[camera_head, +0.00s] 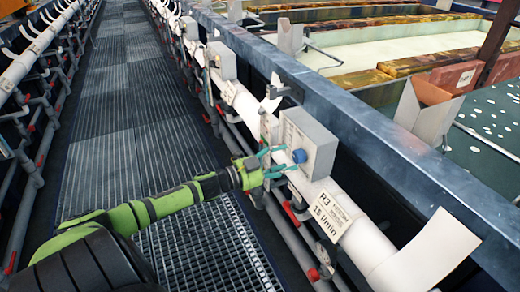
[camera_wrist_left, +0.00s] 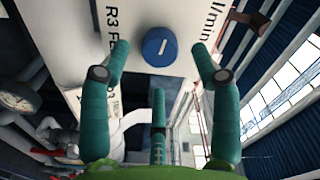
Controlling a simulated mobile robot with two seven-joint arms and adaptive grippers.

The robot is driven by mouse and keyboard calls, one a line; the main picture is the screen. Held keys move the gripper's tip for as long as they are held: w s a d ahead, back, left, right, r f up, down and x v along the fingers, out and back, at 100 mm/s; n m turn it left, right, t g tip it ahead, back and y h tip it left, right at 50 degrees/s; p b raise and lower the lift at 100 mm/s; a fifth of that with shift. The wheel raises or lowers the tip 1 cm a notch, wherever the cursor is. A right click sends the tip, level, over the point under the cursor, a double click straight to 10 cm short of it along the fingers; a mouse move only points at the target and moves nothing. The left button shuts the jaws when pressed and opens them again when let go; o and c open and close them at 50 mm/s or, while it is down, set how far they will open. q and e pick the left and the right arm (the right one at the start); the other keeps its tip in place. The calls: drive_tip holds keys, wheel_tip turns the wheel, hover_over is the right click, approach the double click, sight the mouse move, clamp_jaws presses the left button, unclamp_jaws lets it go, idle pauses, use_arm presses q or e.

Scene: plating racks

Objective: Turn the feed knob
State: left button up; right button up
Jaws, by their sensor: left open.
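The blue round feed knob (camera_head: 299,156) sits on the face of a grey box (camera_head: 315,137) on the white pipe at the right of the walkway. In the left wrist view the knob (camera_wrist_left: 161,46) shows a white mark across its face, beside lettering reading "R3 FE…". My left gripper (camera_head: 286,159) is open, its teal fingers pointing at the knob. In the wrist view two fingers stand on either side of the knob with visible gaps, and a third finger is below it. Contact cannot be told. My right gripper is out of view.
A label plate reading "R3" and "15 l/min" (camera_head: 332,217) hangs on the white pipe (camera_head: 365,243) near the box. Pipes with red-handled valves (camera_head: 292,213) run below. A blue-grey tank rim (camera_head: 400,150) runs behind. The grated walkway (camera_head: 130,110) is clear ahead.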

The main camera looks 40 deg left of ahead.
use_arm(q)
drive_tip(key=v, duration=0.8)
drive_tip(key=shift+s, duration=0.3)
drive_tip(key=shift+a, duration=0.1)
drive_tip(key=s+a+f+n+g+y, duration=0.1)
drive_tip(key=s+a+f+n+y, duration=0.15)
drive_tip(key=f, duration=0.55)
drive_tip(key=s+a+f+n+g+y, duration=0.1)
drive_tip(key=s+a+f+n+y, duration=0.15)
drive_tip(key=f, duration=0.45)
drive_tip(key=s+a+f+n+g+y, duration=0.1)
drive_tip(key=s+a+f+n+y, duration=0.15)
drive_tip(key=f, duration=0.55)
drive_tip(key=s+d+f+n+g, duration=0.3)
drive_tip(key=s+f, duration=0.3)
drive_tip(key=f, duration=0.4)
drive_tip(key=s+d+f+n+g, duration=0.1)
drive_tip(key=s+d+f+g, duration=0.3)
drive_tip(key=s+d+f, duration=0.5)
drive_tip(key=s+d+f+n+g, duration=0.1)
drive_tip(key=s+d+f+g, duration=0.4)
drive_tip(key=s+d+f, duration=0.5)
drive_tip(key=s+d, duration=0.3)
drive_tip(key=s, duration=0.2)
drive_tip(key=shift+s+d+g+h+p, duration=0.2)
drive_tip(key=shift+s+g+h+p, duration=0.1)
drive_tip(key=shift+s+h+p, duration=0.05)
